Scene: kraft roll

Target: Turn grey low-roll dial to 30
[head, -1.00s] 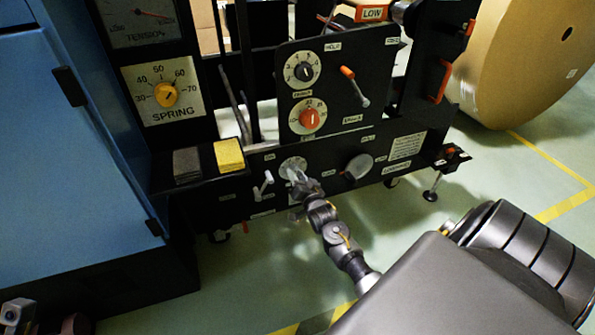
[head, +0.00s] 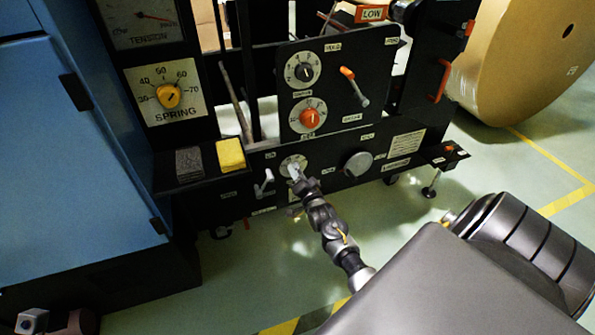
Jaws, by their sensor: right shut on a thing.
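The grey low-roll dial (head: 287,162) has a round pale scale plate on the black lower panel, left of centre in the head view. My right gripper (head: 294,171) reaches up to it from below and is shut on its knob. The fingers cover most of the knob and part of the scale, so I cannot read its setting. A part of my left arm, perhaps the gripper (head: 33,319), shows at the bottom left corner; its jaws cannot be made out.
A white lever (head: 264,183) sits just left of the dial, and a round grey knob (head: 358,163) to its right. Above are an orange dial (head: 310,118), a black dial (head: 303,71) and an orange-tipped lever (head: 353,86). A yellow spring dial (head: 168,95) is at left.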

